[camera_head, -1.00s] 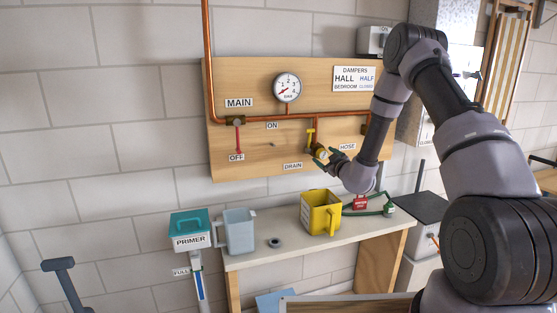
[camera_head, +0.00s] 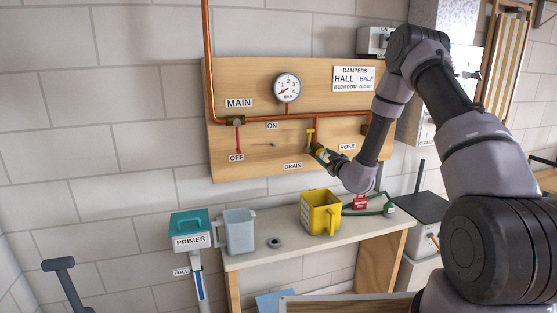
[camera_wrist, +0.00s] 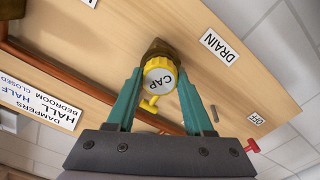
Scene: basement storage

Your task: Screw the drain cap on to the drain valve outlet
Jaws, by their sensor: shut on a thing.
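The yellow drain cap (camera_wrist: 159,78), marked CAP, sits between the teal fingers of my gripper (camera_wrist: 160,86) in the wrist view. My gripper is shut on it. The brass drain valve outlet (camera_wrist: 157,47) is directly behind the cap, and the two look in line and touching; the thread is hidden. The valve's yellow handle (camera_wrist: 149,104) shows beside the cap. In the head view my gripper (camera_head: 322,153) is at the drain valve on the wooden board, with its fingers mostly covering the cap. The yellow handle (camera_head: 310,136) stands upright above it.
The wooden board (camera_head: 235,165) carries copper pipe, a gauge (camera_head: 287,87) and a red MAIN lever (camera_head: 238,143). Below, a bench (camera_head: 290,250) holds a yellow jug (camera_head: 319,213), a grey jug (camera_head: 239,231) and a green hose with a red tag (camera_head: 361,202).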

